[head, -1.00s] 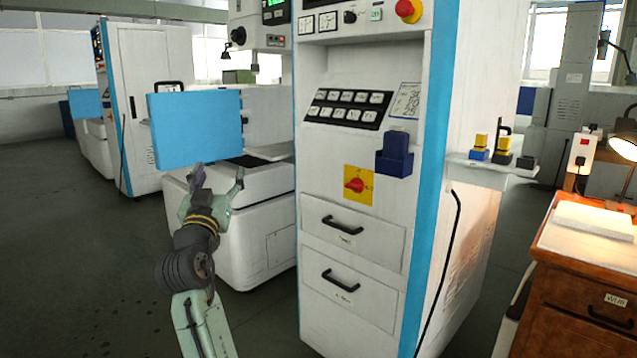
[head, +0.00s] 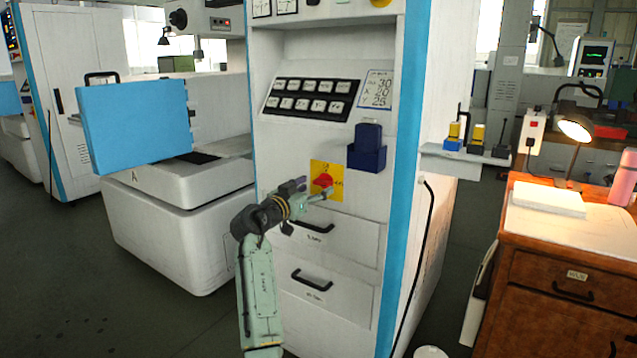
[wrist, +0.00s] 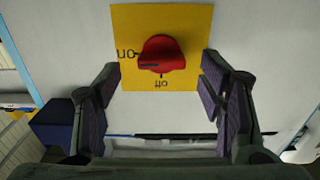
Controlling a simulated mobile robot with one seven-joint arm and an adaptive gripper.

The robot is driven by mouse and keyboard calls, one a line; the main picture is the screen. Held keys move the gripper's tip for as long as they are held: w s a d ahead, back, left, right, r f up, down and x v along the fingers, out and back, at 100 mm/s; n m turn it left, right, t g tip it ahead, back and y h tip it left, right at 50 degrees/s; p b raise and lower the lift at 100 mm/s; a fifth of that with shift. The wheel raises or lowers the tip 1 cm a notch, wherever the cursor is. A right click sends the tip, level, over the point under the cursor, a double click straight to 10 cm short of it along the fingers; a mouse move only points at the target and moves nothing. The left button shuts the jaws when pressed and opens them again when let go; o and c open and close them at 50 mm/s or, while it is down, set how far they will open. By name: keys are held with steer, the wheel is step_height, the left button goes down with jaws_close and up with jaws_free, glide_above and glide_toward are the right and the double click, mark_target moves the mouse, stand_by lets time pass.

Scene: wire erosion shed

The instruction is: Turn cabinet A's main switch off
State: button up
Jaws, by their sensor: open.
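The main switch is a red rotary knob (head: 322,181) on a yellow plate (head: 325,168) on the front of the white cabinet (head: 275,145). In the wrist view the knob (wrist: 162,55) appears upside down, its dark mark pointing left toward the "ON" lettering; "Off" is at the plate's lower edge. My gripper (head: 314,189) is in front of the switch in the head view. In the wrist view my gripper (wrist: 160,88) is open, with one finger on each side of the knob and clear gaps to it. Nothing is held. Contact is not visible.
A blue holder (head: 367,157) sticks out just right of the switch. Black drawer handles (head: 312,228) project below it, and a button panel (head: 310,99) is above. A blue door panel (head: 135,122) stands open at left. A wooden desk (head: 560,265) is at right.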

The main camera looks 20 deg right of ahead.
mark_target(320, 184)
steer(key=shift+x, duration=1.6)
steer(key=shift+c, duration=0.5)
steer(key=c, duration=1.1)
steer(key=shift+o, duration=0.2)
